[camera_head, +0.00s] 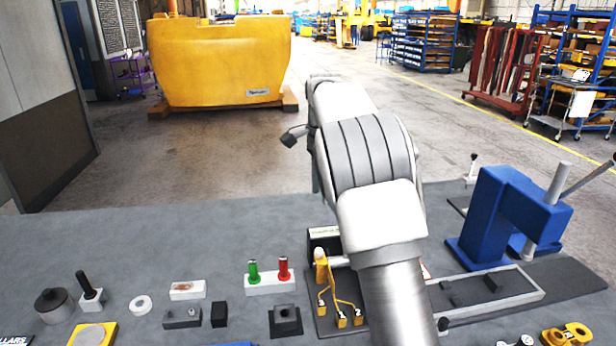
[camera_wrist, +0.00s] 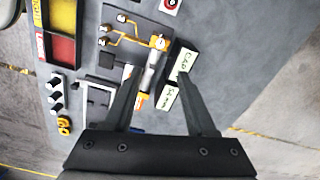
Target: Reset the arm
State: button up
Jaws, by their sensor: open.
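My arm (camera_head: 375,160) rises through the middle of the head view, over the grey workbench (camera_head: 180,240). The head view does not clearly show my gripper's fingers. In the wrist view my gripper (camera_wrist: 160,73) points down at the bench with its two dark fingers spread apart. I see nothing held between them. Labelled white-faced blocks (camera_wrist: 181,65) and a grey cylindrical piece (camera_wrist: 152,72) show between and beyond the fingers. I cannot tell the height of the fingertips above them.
A dark board with yellow tubing (camera_head: 340,302) lies beside my arm. A white block with green and red pegs (camera_head: 271,286) stands left of it. A blue press (camera_head: 497,215) stands right. Several small parts lie front left. The bench's back left is clear. A yellow casting (camera_head: 220,65) stands beyond.

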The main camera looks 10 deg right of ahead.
jog(key=s+r+n+t, duration=0.1)
jog(key=s+r+n, duration=0.15)
jog(key=s, duration=0.35)
jog(key=s+d+r+n+t+y, duration=0.1)
jog(key=s+r+n, duration=0.1)
jog(key=s+r, duration=0.3)
jog(key=s+r+n+t, duration=0.1)
jog(key=s+r+n, duration=0.15)
jog(key=s, duration=0.45)
jog(key=s+f+n+t, duration=0.1)
jog(key=s+f+n, duration=0.1)
jog(key=s, duration=0.4)
jog(key=s+f+n, duration=0.3)
jog(key=s, duration=0.3)
jog(key=s+a+f+n+t+h, duration=0.1)
jog(key=s+f+n, duration=0.1)
jog(key=s, duration=0.4)
jog(key=shift+f+n+t, duration=0.2)
jog(key=shift+n+t, duration=0.1)
jog(key=shift+n, duration=0.3)
jog(key=shift+a, duration=0.1)
